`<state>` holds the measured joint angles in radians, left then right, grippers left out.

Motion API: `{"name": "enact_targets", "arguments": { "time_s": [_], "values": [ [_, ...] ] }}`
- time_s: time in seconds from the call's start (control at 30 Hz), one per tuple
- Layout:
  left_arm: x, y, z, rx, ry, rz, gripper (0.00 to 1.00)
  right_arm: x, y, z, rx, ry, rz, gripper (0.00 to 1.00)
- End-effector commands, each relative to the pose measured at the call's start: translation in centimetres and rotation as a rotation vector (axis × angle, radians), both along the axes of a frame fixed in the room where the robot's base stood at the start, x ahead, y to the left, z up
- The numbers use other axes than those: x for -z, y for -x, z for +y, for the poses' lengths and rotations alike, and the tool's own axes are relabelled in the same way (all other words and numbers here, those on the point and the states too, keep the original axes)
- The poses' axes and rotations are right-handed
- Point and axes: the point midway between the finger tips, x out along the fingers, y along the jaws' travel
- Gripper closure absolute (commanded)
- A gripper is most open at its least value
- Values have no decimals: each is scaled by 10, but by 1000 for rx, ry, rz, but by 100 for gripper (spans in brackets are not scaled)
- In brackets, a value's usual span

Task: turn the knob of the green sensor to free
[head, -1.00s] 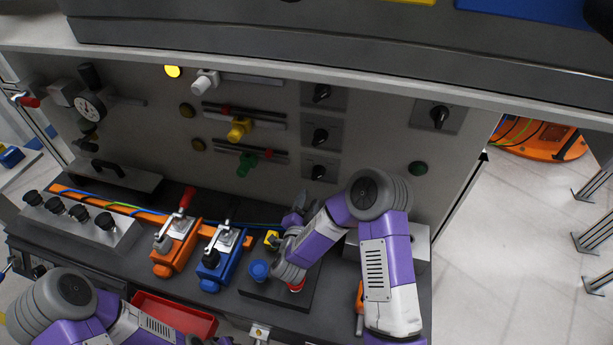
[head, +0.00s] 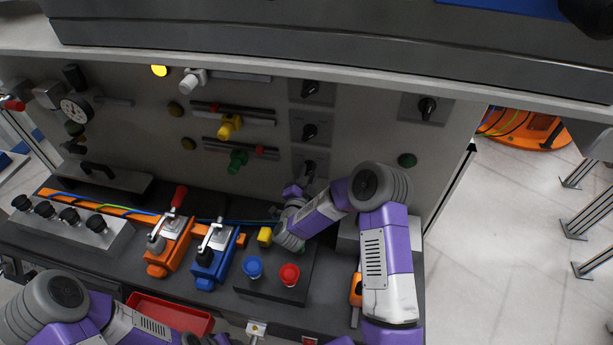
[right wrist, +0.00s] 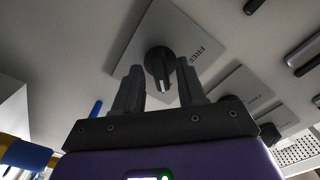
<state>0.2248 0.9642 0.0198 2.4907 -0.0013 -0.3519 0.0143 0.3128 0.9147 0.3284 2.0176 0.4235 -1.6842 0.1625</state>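The green sensor (head: 237,160) sits on the lowest rail of the grey panel in the head view. The lowest black knob (head: 309,168) of the column of three is to its right, level with it. My right gripper (head: 295,191) is just below that knob. In the right wrist view a black knob (right wrist: 160,65) with a white pointer line stands on a plate marked FREE (right wrist: 205,48); the line points down, away from the word. My right gripper (right wrist: 158,70) is open, its fingers either side of this knob; contact is unclear. My left arm's fingers are out of view.
Yellow (head: 229,126) and white (head: 193,78) sensors sit on rails above. Another knob (head: 427,108) is at the right. Below stand blue (head: 253,267) and red (head: 289,274) buttons, a blue clamp (head: 214,256) and an orange clamp (head: 169,245).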

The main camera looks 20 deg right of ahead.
Motion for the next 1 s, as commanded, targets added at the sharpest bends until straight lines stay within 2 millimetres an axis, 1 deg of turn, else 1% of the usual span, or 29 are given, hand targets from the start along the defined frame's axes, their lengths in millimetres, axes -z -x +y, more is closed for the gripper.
{"name": "enact_targets", "arguments": {
  "time_s": [0.03,0.23,0.27,0.67,0.87,1.0],
  "values": [
    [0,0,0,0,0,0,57,0,0,0,0,0,0,68],
    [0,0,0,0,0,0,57,0,0,0,0,0,0,99],
    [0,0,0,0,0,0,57,0,0,0,0,0,0,100],
    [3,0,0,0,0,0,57,0,0,1,-2,41,28,100],
    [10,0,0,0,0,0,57,0,0,2,-3,137,100,100],
    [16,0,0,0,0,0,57,1,0,2,-3,233,171,100]
  ]
}}
